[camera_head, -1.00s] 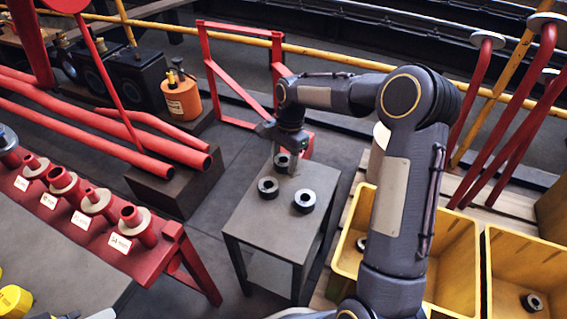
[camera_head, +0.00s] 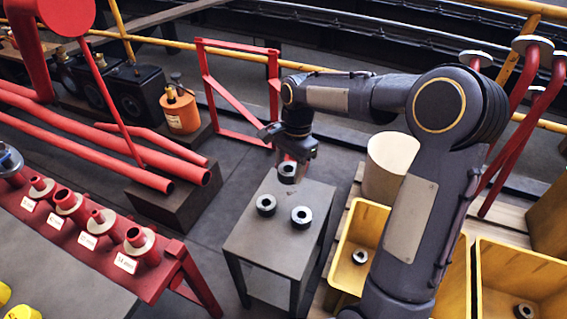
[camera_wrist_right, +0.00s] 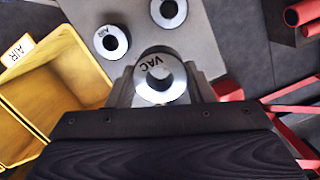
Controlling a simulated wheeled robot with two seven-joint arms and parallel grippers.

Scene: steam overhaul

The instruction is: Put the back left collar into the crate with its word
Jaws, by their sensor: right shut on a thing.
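My right gripper (camera_head: 291,162) is shut on a dark-and-steel collar (camera_head: 288,174) at the back of the small grey table (camera_head: 248,235). In the right wrist view the held collar (camera_wrist_right: 160,92) reads VAC and sits between the two fingers. It seems slightly above the tabletop. Two more collars stand on the table, one at the left (camera_head: 266,204) and one at the right (camera_head: 301,217). In the wrist view the right-hand one (camera_wrist_right: 110,42) reads AIR; no word is readable on the other (camera_wrist_right: 168,12). My left gripper is not in view.
Two yellow crates, one nearer the table (camera_head: 345,240) and one farther right (camera_head: 489,280), each hold a collar. One crate label (camera_wrist_right: 14,52) reads AIR in the wrist view. My right arm hides part of the crates. A red rack (camera_head: 165,268) stands left.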

